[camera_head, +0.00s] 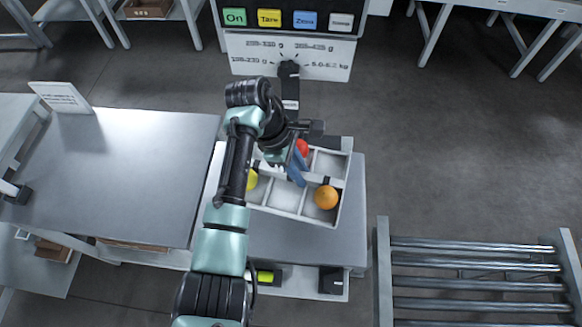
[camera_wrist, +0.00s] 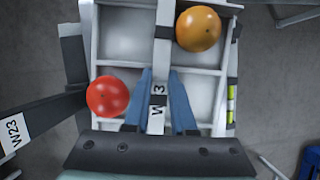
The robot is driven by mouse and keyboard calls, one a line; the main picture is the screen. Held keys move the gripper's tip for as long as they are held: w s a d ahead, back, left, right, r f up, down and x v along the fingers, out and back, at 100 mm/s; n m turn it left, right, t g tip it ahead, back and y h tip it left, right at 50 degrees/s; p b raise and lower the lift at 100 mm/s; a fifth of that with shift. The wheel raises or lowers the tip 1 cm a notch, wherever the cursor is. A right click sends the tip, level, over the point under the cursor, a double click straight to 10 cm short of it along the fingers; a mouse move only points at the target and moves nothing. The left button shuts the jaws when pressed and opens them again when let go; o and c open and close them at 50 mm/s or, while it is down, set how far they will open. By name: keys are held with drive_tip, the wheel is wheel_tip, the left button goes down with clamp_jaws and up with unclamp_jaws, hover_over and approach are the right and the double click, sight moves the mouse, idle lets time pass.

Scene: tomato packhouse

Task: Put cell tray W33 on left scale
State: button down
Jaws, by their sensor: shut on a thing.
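A white cell tray (camera_head: 337,215) with several cells is in the middle of the head view. A red tomato (camera_head: 302,147), an orange tomato (camera_head: 326,197) and a yellow fruit (camera_head: 251,180) lie in its cells. My gripper (camera_head: 297,168) is shut on the tray's central bar. In the wrist view its blue fingers (camera_wrist: 160,95) straddle the bar, whose label (camera_wrist: 157,108) reads W, then 3, with the middle unclear. The tray is over a grey stand (camera_head: 290,238); whether it touches is unclear. A scale console (camera_head: 290,20) with On, Tare and Zero buttons is behind.
A dark arm with a W23 label (camera_wrist: 14,133) is at left in the wrist view. A bare grey table (camera_head: 130,170) with a sign (camera_head: 62,97) is at left. A roller conveyor (camera_head: 475,280) is at lower right. Open floor lies at right.

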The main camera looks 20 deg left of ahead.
sight(291, 187)
drive_tip(key=shift+s+a+f+n+t, duration=0.2)
drive_tip(key=shift+a+n, duration=0.15)
drive_tip(key=shift+n, duration=0.05)
drive_tip(key=shift+s+a+f+n+t, duration=0.2)
drive_tip(key=shift+a+n, duration=0.15)
drive_tip(key=shift+n, duration=0.05)
drive_tip(key=shift+a+f, duration=0.2)
drive_tip(key=shift+f, duration=0.1)
wheel_tip(291, 187, down, 6)
drive_tip(key=b, duration=0.7)
drive_tip(key=shift+r, duration=0.25)
drive_tip(key=shift+f+b, duration=0.35)
drive_tip(key=shift+f, duration=0.9)
drive_tip(key=shift+d+f, duration=0.1)
drive_tip(key=shift+f, duration=0.15)
drive_tip(key=c, duration=0.7)
unclamp_jaws()
drive_tip(key=shift+f, duration=0.1)
drive_tip(key=shift+c, duration=1.4)
drive_tip(key=shift+p, duration=0.3)
